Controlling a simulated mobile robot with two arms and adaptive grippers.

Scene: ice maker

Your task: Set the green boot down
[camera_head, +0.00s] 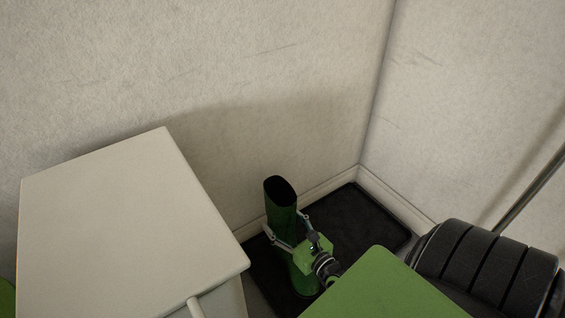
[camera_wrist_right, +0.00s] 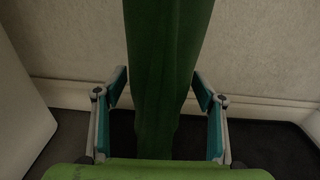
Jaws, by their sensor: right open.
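The green boot (camera_head: 282,217) stands upright on a black tray (camera_head: 375,222) in the corner, its dark opening at the top. My right gripper (camera_head: 285,232) is open around the boot's shaft, one finger on each side. In the right wrist view the boot (camera_wrist_right: 165,70) fills the middle, between the teal pads of the right gripper (camera_wrist_right: 160,88), with a gap visible on both sides. The boot's foot is partly hidden behind the gripper and wrist. My left gripper is not in view.
Walls (camera_head: 250,100) close off the back and right. The right part of the black tray is bare.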

